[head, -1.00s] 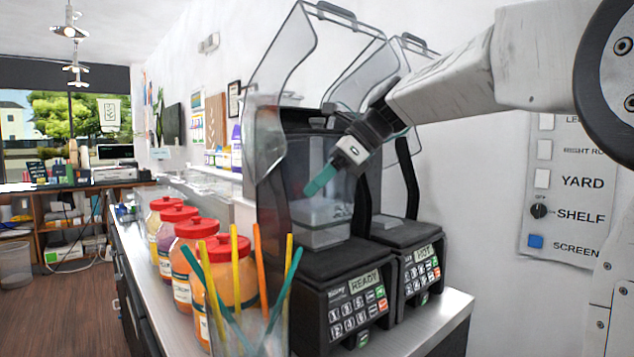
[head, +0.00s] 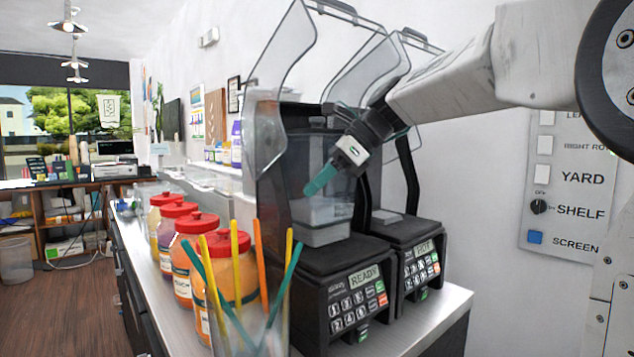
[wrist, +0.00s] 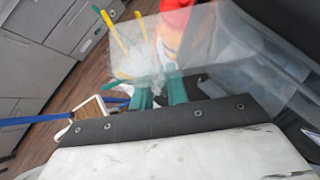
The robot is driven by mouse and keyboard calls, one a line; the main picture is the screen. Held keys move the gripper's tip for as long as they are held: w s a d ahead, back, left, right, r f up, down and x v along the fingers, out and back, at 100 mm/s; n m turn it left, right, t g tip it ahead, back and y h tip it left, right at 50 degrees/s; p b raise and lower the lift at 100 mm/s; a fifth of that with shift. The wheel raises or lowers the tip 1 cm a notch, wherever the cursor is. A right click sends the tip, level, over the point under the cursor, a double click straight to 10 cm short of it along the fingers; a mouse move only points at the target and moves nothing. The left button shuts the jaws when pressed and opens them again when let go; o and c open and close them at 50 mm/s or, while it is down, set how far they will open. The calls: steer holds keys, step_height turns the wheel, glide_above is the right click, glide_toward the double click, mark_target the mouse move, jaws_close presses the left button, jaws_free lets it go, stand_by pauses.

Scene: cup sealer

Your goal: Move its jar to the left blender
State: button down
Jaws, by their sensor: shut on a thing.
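The left blender (head: 345,292) is the nearer black machine, with a lit READY panel and its clear hood (head: 290,65) raised. A clear jar (head: 322,232) stands upright above its base, inside the black frame; whether it is fully seated I cannot tell. My gripper (head: 320,180) reaches in from the right, its teal fingers overlapping the jar's upper part. In the wrist view my gripper (wrist: 160,92) is shut on the jar, whose clear wall (wrist: 215,60) spreads around the fingertips. The exact grip spot is blurred.
The right blender (head: 412,265) stands close beside the left one. A clear cup of coloured straws (head: 250,325) is in front, left of the base. Several red-lidded jars (head: 238,275) line the counter. A switch panel (head: 565,180) hangs on the right wall.

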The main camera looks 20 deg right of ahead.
steer(key=shift+f, duration=0.1)
stand_by(0.8)
steer(key=c, duration=1.3)
jaws_free()
steer(key=shift+f, duration=0.2)
steer(key=v, duration=0.8)
steer(key=shift+a+r, duration=0.1)
steer(key=s+d+f+n+g+h, duration=0.1)
steer(key=s+f+n+h, duration=0.25)
steer(key=f+n, duration=0.5)
steer(key=s+a+f+n+h, duration=0.1)
steer(key=s+f+n+h, duration=0.1)
steer(key=s+f+n, duration=0.5)
steer(key=s+a+f+n+g+h, duration=0.1)
steer(key=s+f+n, duration=0.5)
steer(key=s+f, duration=0.6)
steer(key=s+a+h, duration=0.1)
steer(key=s+h, duration=0.1)
steer(key=s, duration=0.3)
steer(key=shift+s+f+n, duration=0.15)
steer(key=shift+s+n, duration=0.15)
steer(key=shift+n, duration=0.05)
